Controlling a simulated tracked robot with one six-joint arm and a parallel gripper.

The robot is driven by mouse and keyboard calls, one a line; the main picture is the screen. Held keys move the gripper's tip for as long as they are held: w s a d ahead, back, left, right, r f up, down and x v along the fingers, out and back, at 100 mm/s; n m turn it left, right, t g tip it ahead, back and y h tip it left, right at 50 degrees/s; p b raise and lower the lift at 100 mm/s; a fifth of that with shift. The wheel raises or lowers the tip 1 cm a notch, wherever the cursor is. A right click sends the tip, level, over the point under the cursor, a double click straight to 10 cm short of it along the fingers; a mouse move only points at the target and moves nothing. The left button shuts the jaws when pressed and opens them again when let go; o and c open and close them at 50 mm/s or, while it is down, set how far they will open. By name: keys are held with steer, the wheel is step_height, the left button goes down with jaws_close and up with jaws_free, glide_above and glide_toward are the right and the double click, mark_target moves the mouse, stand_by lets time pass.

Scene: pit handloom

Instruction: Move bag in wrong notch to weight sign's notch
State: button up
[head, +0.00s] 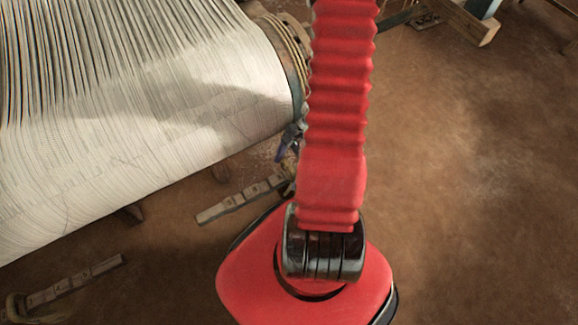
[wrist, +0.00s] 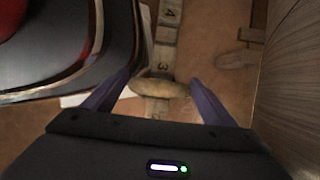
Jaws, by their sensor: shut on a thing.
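My gripper (wrist: 160,82) shows in the wrist view with a purple finger on each side of a tan, rounded bag (wrist: 158,88). It is shut on the bag, which lies across a numbered wooden bar (wrist: 168,17); I cannot tell whether it is lifted clear of it. In the head view my gripper (head: 288,141) is small and partly hidden behind my red arm, near the end of a notched bar (head: 235,202). The bag is not clear there. I see no weight sign.
The wide roll of pale warp threads (head: 150,90) fills the upper left. Brown floor (head: 480,190) is open on the right.

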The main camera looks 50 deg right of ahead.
steer(key=shift+f, duration=0.5)
steer(key=shift+o, duration=0.2)
steer(key=shift+s+f, duration=0.1)
steer(key=shift+f, duration=0.25)
stand_by(0.5)
steer(key=o, duration=2.1)
steer(key=shift+d+r, duration=0.1)
steer(key=shift+r, duration=0.05)
